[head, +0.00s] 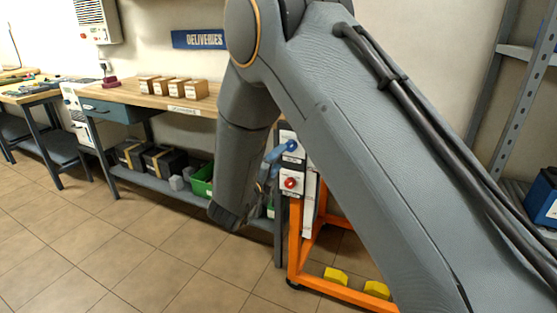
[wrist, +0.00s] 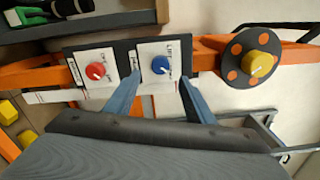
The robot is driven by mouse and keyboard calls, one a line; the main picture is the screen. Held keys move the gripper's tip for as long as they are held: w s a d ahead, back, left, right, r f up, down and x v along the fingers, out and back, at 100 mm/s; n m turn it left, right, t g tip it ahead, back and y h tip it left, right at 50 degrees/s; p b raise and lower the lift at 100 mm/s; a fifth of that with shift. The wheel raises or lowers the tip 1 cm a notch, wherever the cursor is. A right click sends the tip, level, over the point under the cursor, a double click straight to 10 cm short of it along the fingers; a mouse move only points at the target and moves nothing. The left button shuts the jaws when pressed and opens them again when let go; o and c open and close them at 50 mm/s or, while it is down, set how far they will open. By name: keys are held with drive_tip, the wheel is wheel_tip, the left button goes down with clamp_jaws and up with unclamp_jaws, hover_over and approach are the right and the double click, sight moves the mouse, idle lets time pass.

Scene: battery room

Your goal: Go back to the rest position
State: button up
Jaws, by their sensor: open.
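My gripper (wrist: 160,79) is open in the wrist view, with one finger on each side of a blue knob (wrist: 161,65). The knob sits on a white labelled plate; I cannot tell whether the fingers touch it. In the head view my arm spans the middle and right, bent downward. The fingers of my gripper (head: 279,161) show partly behind the forearm, close to the blue knob (head: 292,146). A red knob (wrist: 95,71) is left of the blue one in the wrist view and below it in the head view (head: 290,183).
The panel is on an orange frame (head: 295,240) with yellow blocks (head: 335,275) low down. A yellow knob (wrist: 260,64) on a dark disc is to the right in the wrist view. A workbench (head: 125,95) carries several boxes. Tiled floor (head: 110,255) is clear at front left.

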drive_tip(key=s+d+r+n+g+y+p, duration=0.1)
drive_tip(key=s+d+n+g+y+p, duration=0.1)
drive_tip(key=d+n+g+y, duration=0.3)
drive_tip(key=s+d+r+n+g+y+p, duration=0.1)
drive_tip(key=s+d+r+n+y+p, duration=0.2)
drive_tip(key=n, duration=0.4)
drive_tip(key=s+d+n+g+p, duration=0.1)
drive_tip(key=s+d+n+g, duration=0.2)
drive_tip(key=s+d, duration=0.3)
drive_tip(key=s+d+r+n+g+h+p, duration=0.1)
drive_tip(key=s+d+n+g, duration=0.3)
drive_tip(key=s, duration=1.1)
drive_tip(key=s+d+n+g+p, duration=0.3)
drive_tip(key=s+d, duration=0.5)
drive_tip(key=s, duration=0.3)
drive_tip(key=n+g, duration=0.1)
drive_tip(key=n, duration=0.1)
drive_tip(key=shift+d+r+n+h, duration=0.2)
drive_tip(key=shift+r+n+h, duration=0.15)
drive_tip(key=shift+n+h, duration=0.05)
